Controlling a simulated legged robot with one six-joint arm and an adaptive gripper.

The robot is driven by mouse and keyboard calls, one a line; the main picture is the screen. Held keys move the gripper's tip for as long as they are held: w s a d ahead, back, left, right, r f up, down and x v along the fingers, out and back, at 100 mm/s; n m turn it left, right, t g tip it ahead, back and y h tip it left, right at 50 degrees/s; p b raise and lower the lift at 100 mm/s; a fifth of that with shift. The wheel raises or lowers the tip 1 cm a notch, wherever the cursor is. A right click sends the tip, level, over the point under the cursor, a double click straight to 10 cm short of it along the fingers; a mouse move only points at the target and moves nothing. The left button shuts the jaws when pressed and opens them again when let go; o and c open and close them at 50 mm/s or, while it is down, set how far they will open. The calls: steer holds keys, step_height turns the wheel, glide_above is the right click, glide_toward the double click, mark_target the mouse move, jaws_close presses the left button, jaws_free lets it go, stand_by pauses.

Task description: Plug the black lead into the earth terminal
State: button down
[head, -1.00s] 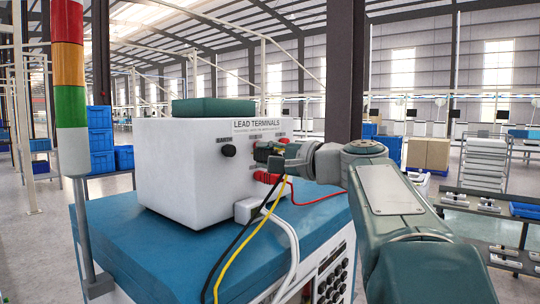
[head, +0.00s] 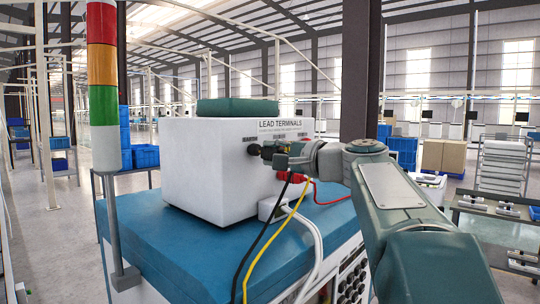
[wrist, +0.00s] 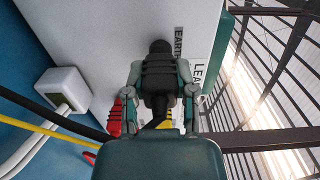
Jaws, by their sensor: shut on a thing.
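The white lead terminal box (head: 195,170) stands on a blue-topped cabinet. The black earth terminal (head: 254,150) is on its front face under the EARTH label. In the wrist view the terminal (wrist: 160,47) is straight ahead of my gripper. My gripper (head: 272,154) is shut on the ridged black plug of the black lead, and the plug (wrist: 159,80) shows between the two fingers (wrist: 160,88). The plug lines up with the terminal and appears to meet it; I cannot tell how deep it sits. The black lead (head: 265,245) hangs below my gripper.
A red plug (wrist: 115,118) is beside my gripper on the box face. A yellow lead (head: 270,250) and a white cable (head: 315,245) hang down the front. A signal tower (head: 103,80) stands at the left. The cabinet top (head: 150,225) is mostly clear.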

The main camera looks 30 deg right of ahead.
steer(key=shift+x, duration=1.15)
steer(key=shift+s, duration=0.15)
steer(key=shift+d, duration=0.5)
steer(key=shift+a, duration=0.3)
steer(key=shift+d, duration=0.1)
